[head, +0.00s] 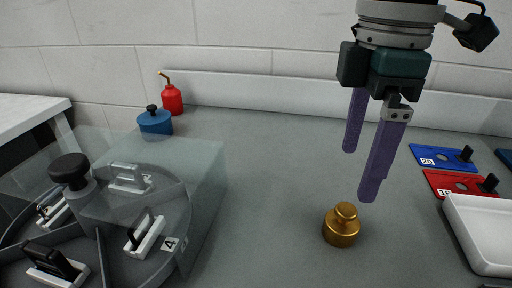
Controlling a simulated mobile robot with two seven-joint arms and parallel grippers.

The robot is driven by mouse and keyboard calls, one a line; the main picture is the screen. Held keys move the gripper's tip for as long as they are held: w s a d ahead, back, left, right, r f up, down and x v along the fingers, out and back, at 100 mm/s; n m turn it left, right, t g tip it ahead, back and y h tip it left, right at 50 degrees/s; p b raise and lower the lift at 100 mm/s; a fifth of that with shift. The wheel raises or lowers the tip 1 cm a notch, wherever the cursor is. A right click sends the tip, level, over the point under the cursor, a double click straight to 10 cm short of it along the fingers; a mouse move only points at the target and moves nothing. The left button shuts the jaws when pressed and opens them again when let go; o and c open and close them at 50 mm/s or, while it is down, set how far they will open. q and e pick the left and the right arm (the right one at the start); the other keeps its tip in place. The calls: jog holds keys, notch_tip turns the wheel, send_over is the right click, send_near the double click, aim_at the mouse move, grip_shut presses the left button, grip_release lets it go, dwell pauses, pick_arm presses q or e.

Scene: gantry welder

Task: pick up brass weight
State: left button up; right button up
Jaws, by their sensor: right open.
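The brass weight (341,226) stands upright on the grey tabletop, right of the middle in the head view. It is a short gold cylinder with a knob on top, and nothing hides it. My right gripper (360,174) hangs from the top right with two long purple fingers. The fingers are apart with nothing between them. The nearer fingertip shows just above and to the right of the weight in the picture, apart from it. My left gripper is out of view.
A clear-covered round tray (186,200) with handled pieces fills the lower left. A blue pot (155,122) and red oil can (172,100) stand behind it. A blue plate (440,157), red plate (455,185) and white tray (480,235) lie right. The middle tabletop is clear.

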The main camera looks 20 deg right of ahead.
aim_at(346, 209)
jog(key=f, duration=0.4)
jog(key=shift+s+b, duration=0.3)
jog(key=shift+b, duration=0.05)
jog(key=shift+f+b, duration=0.6)
jog(key=shift+f, duration=2.2)
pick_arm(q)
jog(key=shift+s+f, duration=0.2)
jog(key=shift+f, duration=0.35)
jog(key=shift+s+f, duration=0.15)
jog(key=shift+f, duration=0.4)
pick_arm(e)
jog(key=shift+w, duration=0.1)
jog(key=shift+c, duration=0.3)
grip_shut()
